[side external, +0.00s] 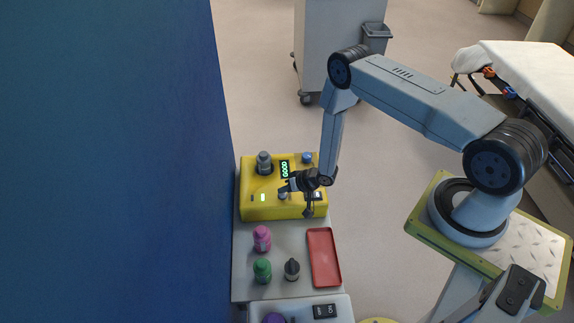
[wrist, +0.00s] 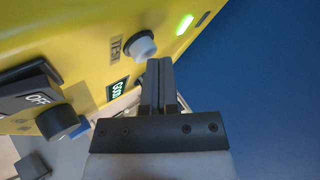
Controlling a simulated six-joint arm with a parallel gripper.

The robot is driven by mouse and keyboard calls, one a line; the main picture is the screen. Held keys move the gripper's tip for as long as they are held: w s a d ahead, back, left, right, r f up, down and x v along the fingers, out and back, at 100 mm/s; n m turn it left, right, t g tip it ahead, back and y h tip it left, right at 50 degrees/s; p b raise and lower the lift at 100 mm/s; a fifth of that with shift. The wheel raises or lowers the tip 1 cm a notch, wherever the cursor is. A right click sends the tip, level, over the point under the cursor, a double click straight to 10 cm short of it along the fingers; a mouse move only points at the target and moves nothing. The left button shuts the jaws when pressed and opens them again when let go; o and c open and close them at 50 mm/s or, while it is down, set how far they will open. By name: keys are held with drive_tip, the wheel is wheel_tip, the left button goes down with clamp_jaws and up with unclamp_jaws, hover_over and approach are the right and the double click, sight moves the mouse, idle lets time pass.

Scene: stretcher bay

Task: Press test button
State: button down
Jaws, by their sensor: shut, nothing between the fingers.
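The yellow tester box (side external: 252,208) stands at the far end of the bench, with a lit display reading "GOOD" (side external: 285,169) and a lit green lamp (side external: 263,197). In the wrist view the pale round test button (wrist: 142,46) sits on the yellow face beside a "TEST" label (wrist: 116,48). My gripper (side external: 285,188) is at the box in the side view, partly hiding the button there. In the wrist view my gripper (wrist: 160,64) is shut and empty, its fingertips just beside the button. I cannot tell whether they touch it.
Pink (side external: 262,239), green (side external: 262,270) and grey (side external: 292,269) bottles and a red tray (side external: 323,257) are on the bench. A blue wall (side external: 110,160) borders the left.

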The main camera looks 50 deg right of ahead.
sight(285, 194)
drive_tip(key=shift+r, duration=0.55)
drive_tip(key=shift+r, duration=0.1)
drive_tip(key=shift+r, duration=2.4)
drive_tip(key=shift+r, duration=3)
